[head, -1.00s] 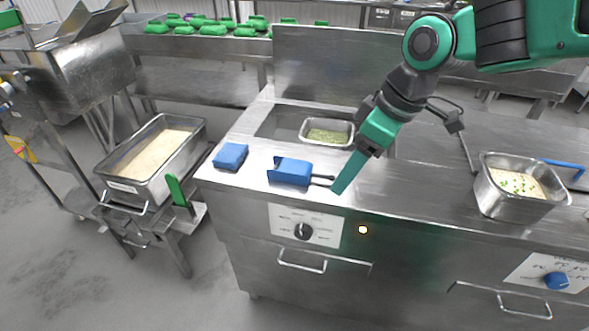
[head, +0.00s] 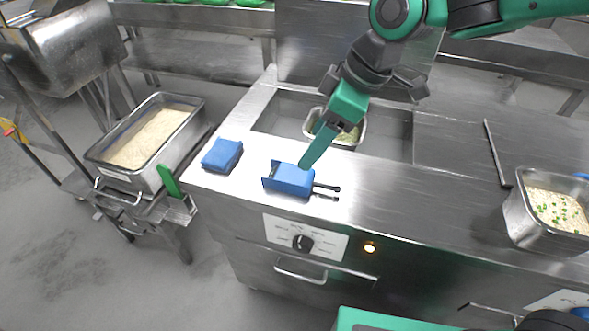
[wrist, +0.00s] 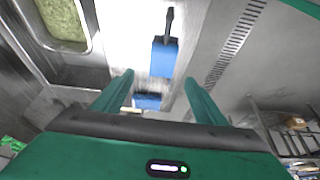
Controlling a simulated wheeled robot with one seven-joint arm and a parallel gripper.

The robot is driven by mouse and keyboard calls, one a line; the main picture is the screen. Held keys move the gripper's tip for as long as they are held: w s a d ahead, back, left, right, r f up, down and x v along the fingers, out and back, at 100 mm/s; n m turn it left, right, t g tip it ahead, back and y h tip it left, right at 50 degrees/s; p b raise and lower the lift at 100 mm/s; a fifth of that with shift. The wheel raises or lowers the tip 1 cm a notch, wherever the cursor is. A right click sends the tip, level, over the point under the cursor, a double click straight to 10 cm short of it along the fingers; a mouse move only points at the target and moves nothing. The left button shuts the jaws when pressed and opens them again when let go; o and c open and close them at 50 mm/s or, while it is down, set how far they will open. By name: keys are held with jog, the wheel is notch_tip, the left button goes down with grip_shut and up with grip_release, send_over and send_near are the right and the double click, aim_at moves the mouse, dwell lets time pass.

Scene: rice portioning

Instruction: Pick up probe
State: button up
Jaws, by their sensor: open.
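A blue block-shaped item (head: 291,179) with a dark, thin two-pronged end pointing right lies on the steel counter in the head view. It may be the probe; I cannot be sure. In the wrist view the blue item (wrist: 164,57) lies beyond the fingertips, its dark end pointing away. My gripper (head: 306,165) points down with its tips over or just behind this item. In the wrist view my gripper (wrist: 160,77) is open with nothing between its fingers. Whether a finger touches the item cannot be told.
A blue pad (head: 222,155) lies left of the item. A steel pan of green bits (head: 348,138) sits in the counter well behind. A rice pan (head: 515,212) stands at right, near a dark rod (head: 497,152). A large rice tray (head: 183,143) stands on a cart left.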

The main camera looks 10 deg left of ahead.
aim_at(294, 173)
jog(key=x, duration=0.4)
jog(key=shift+a+f, duration=0.2)
jog(key=shift+x, duration=2.7)
jog(key=shift+s+d, duration=0.1)
jog(key=shift+s, duration=0.05)
jog(key=c, duration=1.1)
